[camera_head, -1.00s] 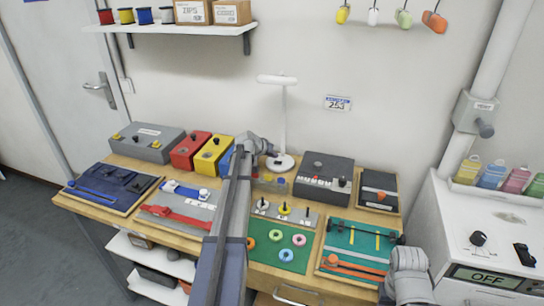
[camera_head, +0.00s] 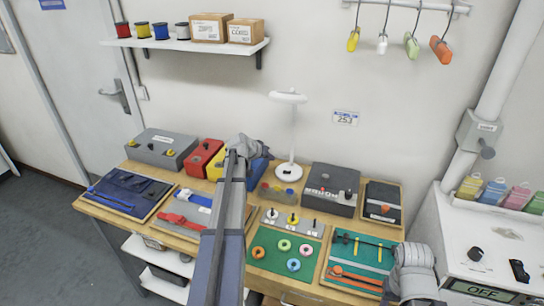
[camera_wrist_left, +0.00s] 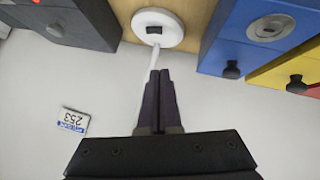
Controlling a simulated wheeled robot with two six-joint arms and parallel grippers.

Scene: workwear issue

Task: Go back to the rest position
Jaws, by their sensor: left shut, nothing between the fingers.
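My left arm (camera_head: 222,235) reaches from the bottom of the head view up over the workbench. Its gripper (camera_head: 242,146) is above the back of the bench, in front of the blue box (camera_head: 257,168) and left of the white lamp (camera_head: 289,172). In the left wrist view the two dark fingers (camera_wrist_left: 160,78) are shut together with nothing between them. The lamp's round base (camera_wrist_left: 158,28) shows just beyond the fingertips, apart from them as far as I can tell. A grey part of my right arm (camera_head: 412,268) shows at the lower right; its gripper is out of view.
The bench holds a red box (camera_head: 203,156), a dark grey box (camera_head: 330,188), a green mat with rings (camera_head: 270,262) and tool trays. A shelf (camera_head: 190,44) is above left. A white cabinet (camera_head: 450,225) stands right.

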